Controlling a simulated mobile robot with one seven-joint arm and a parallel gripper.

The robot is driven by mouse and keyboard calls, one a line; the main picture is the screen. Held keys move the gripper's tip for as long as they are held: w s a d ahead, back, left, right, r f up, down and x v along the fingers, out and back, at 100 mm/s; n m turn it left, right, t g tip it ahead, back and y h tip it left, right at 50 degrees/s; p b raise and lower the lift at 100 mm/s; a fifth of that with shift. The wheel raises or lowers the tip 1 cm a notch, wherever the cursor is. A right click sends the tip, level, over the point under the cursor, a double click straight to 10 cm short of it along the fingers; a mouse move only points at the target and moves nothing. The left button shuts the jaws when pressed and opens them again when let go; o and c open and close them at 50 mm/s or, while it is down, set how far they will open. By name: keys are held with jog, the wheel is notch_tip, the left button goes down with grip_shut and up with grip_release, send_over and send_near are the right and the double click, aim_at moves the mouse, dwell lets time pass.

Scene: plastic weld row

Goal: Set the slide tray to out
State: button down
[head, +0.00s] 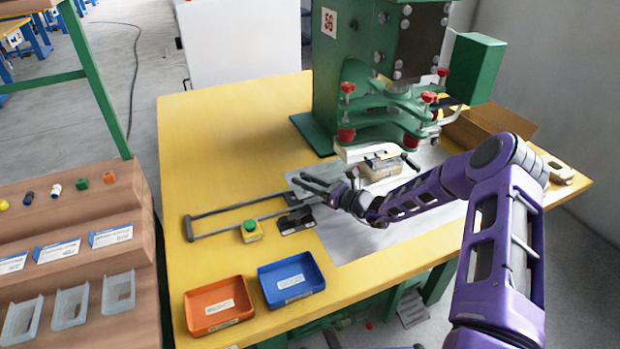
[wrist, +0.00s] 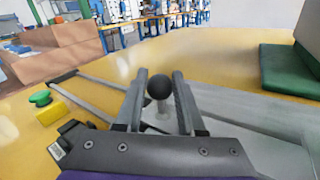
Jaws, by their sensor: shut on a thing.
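The slide tray's two grey rails (head: 235,209) run left across the yellow table from the press, joined by a crossbar at their left end. They also show in the wrist view (wrist: 90,98). The stretch between the rails at that left end is bare. My gripper (head: 312,184) is at the right part of the rails, left of the press. In the wrist view my gripper (wrist: 158,95) is shut on a black ball knob (wrist: 159,87) on a pale post. The fingers hide part of the post, and my gripper hides the knob in the head view.
A green press (head: 350,80) stands behind, with a beige block (head: 380,166) below its head. A yellow box with a green button (head: 250,231) and a black block (head: 296,220) sit near the rails. Orange (head: 218,306) and blue (head: 291,279) bins stand at the front.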

jog(key=a, duration=0.1)
jog(key=s+a, duration=0.1)
jog(key=a, duration=0.1)
jog(key=shift+s, duration=0.1)
jog(key=c, duration=0.5)
grip_release()
jog(key=shift+d, duration=0.1)
jog(key=p+v, duration=0.1)
jog(key=v, duration=1.6)
jog(key=shift+s+d+p, duration=0.1)
jog(key=shift+d+p, duration=0.1)
jog(key=shift+p, duration=0.15)
